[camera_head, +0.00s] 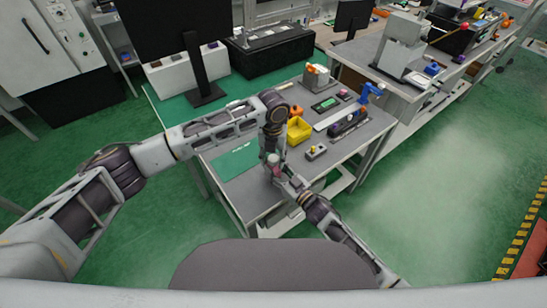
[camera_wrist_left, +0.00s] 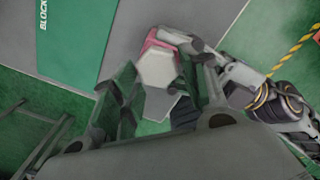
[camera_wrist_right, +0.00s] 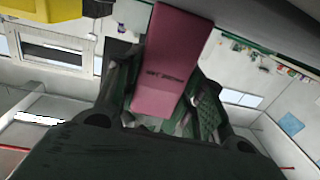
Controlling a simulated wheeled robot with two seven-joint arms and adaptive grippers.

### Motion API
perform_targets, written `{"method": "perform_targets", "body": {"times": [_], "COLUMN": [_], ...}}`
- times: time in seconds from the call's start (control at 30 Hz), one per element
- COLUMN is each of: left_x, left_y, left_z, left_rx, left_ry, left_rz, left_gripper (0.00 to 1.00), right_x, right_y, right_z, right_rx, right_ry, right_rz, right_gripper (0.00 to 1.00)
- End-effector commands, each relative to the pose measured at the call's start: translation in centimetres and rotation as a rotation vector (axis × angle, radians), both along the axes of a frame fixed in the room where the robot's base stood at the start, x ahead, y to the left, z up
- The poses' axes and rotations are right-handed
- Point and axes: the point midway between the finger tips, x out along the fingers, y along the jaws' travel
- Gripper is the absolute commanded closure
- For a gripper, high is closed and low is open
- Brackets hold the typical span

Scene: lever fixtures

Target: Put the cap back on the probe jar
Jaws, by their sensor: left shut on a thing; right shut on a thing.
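The probe jar (camera_wrist_right: 171,62) is a dark pink body with small dark lettering. It stands between the fingers of my right gripper (camera_wrist_right: 165,95), which is shut on it. In the left wrist view, a pale hexagonal cap (camera_wrist_left: 158,68) lies between the fingers of my left gripper (camera_wrist_left: 157,92), which is shut on it. A pink edge of the jar (camera_wrist_left: 150,42) shows just past the cap. In the head view the two grippers meet over the table's near part, the left above the right. Whether the cap touches or sits on the jar cannot be told.
The grey table (camera_head: 262,190) bears a green mat (camera_head: 237,160), a yellow bin (camera_head: 299,130), a small grey fixture (camera_head: 316,151), a long dark fixture (camera_head: 349,121) and a blue lever (camera_head: 371,91). A black monitor (camera_head: 170,35) stands behind. The table's near left corner is clear.

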Motion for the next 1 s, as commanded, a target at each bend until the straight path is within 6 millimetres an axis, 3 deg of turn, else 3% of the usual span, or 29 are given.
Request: {"method": "perform_targets", "body": {"times": [0.5,0.63,0.67,0.8,1.0], "left_x": [0.24,0.20,0.20,0.18,0.14], "left_y": [0.34,0.31,0.31,0.30,0.29], "left_z": [0.08,0.06,0.06,0.04,0.01], "left_rx": [0.001,0.000,0.000,0.000,0.000], "left_ry": [-0.003,-0.002,-0.002,-0.001,0.000], "left_rz": [-0.416,-0.407,-0.407,-0.405,-0.405], "left_gripper": [0.65,0.65,0.54,0.36,0.34], "right_x": [-0.10,-0.09,-0.09,-0.08,-0.07], "right_y": [0.06,0.07,0.07,0.05,0.03], "right_z": [-0.09,-0.09,-0.09,-0.09,-0.08], "right_rx": [-0.001,-0.001,-0.001,-0.001,0.000], "right_ry": [0.001,0.001,0.001,0.001,0.001], "right_rz": [0.001,0.001,0.001,0.001,0.001], "right_gripper": [1.00,1.00,1.00,1.00,1.00]}}
